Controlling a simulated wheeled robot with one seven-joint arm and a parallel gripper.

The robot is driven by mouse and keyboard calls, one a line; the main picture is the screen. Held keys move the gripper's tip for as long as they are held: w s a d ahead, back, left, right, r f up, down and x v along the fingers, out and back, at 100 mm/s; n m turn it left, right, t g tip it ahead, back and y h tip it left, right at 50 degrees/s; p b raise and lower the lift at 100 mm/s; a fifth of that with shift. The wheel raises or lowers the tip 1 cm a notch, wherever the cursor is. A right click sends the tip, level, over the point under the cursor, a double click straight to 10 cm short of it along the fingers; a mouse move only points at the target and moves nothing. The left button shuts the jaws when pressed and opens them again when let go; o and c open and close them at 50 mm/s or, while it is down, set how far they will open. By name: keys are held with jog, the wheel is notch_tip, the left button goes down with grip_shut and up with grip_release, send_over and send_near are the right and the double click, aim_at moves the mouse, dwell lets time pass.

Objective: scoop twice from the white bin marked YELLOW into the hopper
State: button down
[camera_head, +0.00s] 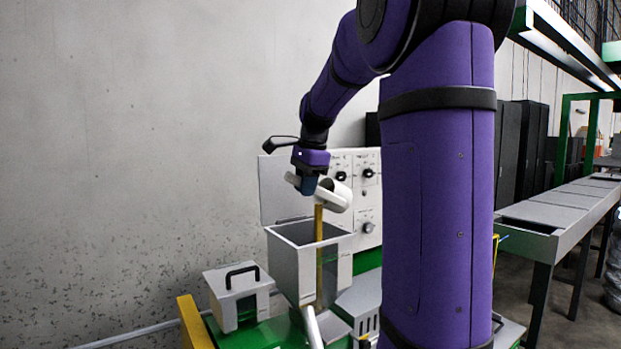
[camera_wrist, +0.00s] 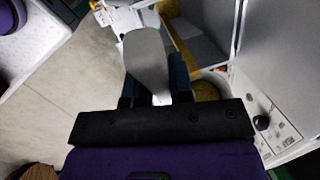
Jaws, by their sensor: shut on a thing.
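My gripper (camera_head: 308,185) is shut on a white scoop (camera_head: 336,195) above the open grey hopper (camera_head: 307,235) in the head view. The scoop is tilted. A narrow yellow-brown vertical streak (camera_head: 318,225) runs from below it down to the hopper, looking like falling material. In the wrist view my gripper's dark fingers (camera_wrist: 155,92) clasp a grey handle-like part (camera_wrist: 148,55). Yellow material (camera_wrist: 180,50) shows beside it, and a white rounded edge with yellow inside (camera_wrist: 207,90) shows at its right. I cannot make out a bin marked YELLOW.
A grey box with a black handle (camera_head: 238,285) stands left of the hopper. A control panel with knobs (camera_head: 362,190) stands behind the hopper. A yellow post (camera_head: 194,322) is at the front left. A roller-like bench (camera_head: 570,210) runs along the right.

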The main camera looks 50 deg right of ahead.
notch_tip(320, 180, down, 8)
jog(key=a+g+h, duration=0.1)
jog(key=a+h, duration=0.2)
jog(key=h, duration=0.4)
jog(key=shift+w+n+g, duration=0.3)
jog(key=shift+w+n, duration=0.05)
jog(key=shift+n, duration=0.05)
jog(key=shift+f, duration=0.1)
jog(key=shift+w, duration=0.1)
